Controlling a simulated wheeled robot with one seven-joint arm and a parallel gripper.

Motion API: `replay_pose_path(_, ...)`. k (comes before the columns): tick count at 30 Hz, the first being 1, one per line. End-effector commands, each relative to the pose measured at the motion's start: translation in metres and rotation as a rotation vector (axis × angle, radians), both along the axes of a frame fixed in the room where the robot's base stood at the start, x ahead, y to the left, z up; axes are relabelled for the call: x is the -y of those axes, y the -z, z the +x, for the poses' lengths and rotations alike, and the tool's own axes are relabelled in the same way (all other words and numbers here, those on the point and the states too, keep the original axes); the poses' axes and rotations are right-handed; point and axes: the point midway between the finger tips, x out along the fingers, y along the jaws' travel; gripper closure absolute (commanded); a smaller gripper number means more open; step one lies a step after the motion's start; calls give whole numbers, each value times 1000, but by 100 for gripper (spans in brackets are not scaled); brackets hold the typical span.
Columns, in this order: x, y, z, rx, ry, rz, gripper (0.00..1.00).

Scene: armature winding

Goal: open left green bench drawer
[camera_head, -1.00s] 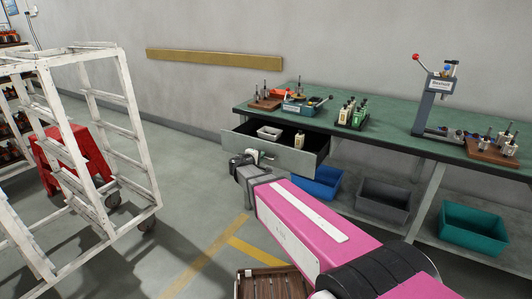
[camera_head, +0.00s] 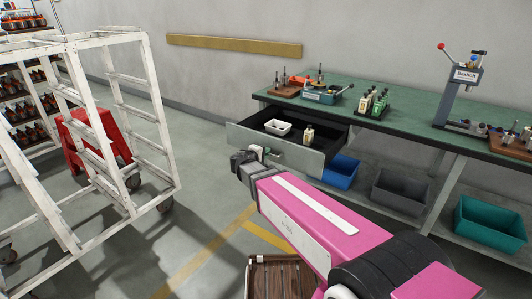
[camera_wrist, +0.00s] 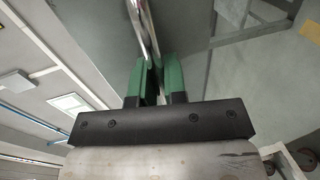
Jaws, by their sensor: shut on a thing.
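The left drawer under the green bench (camera_head: 420,121) stands well out from the bench. Its grey front panel (camera_head: 302,159) faces my arm. Inside the drawer lie a white tray (camera_head: 278,128) and a small cream-coloured bottle-like item (camera_head: 308,136). My gripper (camera_head: 262,154) is at the drawer front, shut on the drawer handle. The handle itself is mostly hidden by the fingers. In the wrist view, the green fingers (camera_wrist: 158,82) are close together beside the drawer's panel edge.
A white rack cart (camera_head: 157,110) stands at the left, with a red stand (camera_head: 85,140) behind it. Blue (camera_head: 340,172), grey (camera_head: 400,190) and teal (camera_head: 492,222) bins sit under the bench. A brown slatted crate (camera_head: 272,278) is below my arm. Floor between cart and drawer is clear.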

Motion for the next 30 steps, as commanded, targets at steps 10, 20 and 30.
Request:
replay_pose_path(10, -1, 0, 0, -1, -1, 1, 71)
replay_pose_path(20, -1, 0, -1, 0, -1, 0, 63)
replay_pose_path(30, -26, -10, -38, 0, -4, 0, 63)
